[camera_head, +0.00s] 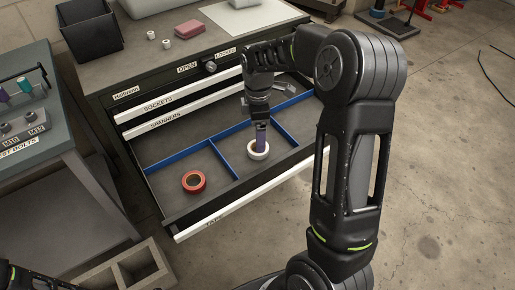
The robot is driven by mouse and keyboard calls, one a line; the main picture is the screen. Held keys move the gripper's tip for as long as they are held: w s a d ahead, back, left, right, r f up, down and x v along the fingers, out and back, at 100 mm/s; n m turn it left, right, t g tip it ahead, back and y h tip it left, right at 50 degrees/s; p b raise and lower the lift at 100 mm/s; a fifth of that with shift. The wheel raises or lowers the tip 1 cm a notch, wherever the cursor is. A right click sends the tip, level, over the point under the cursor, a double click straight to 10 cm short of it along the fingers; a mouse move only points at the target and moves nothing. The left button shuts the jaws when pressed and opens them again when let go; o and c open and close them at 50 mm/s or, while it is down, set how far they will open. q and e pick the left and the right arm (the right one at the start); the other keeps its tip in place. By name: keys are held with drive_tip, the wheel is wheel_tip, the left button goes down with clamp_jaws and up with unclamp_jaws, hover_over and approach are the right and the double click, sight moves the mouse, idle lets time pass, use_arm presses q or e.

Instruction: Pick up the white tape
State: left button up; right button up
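The white tape (258,151) is a small roll lying in the middle compartment of the open lower drawer (178,212). My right arm reaches over the drawer from the right. My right gripper (260,145) points straight down, with its purple-blue fingertips at the white tape, seemingly at its hole. The view does not show whether the fingers are closed on it. The roll appears to rest on the drawer floor. A red tape (194,182) lies in the left compartment. A dark part of my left arm shows at the bottom left corner; its fingers are not clear.
Blue dividers (222,158) split the drawer. Small dark parts lie in its back right compartment. The cabinet top holds a black bin (90,28) and a pink block (190,29). A side bench (30,150) stands left, with concrete blocks (125,270) below.

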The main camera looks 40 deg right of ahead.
drive_tip(key=shift+f, duration=0.65)
drive_tip(key=shift+d+f, duration=0.1)
drive_tip(key=shift+f, duration=2.55)
drive_tip(key=c, duration=1.5)
drive_tip(key=shift+r, duration=0.15)
wheel_tip(320, 180, up, 10)
drive_tip(key=shift+f, duration=0.1)
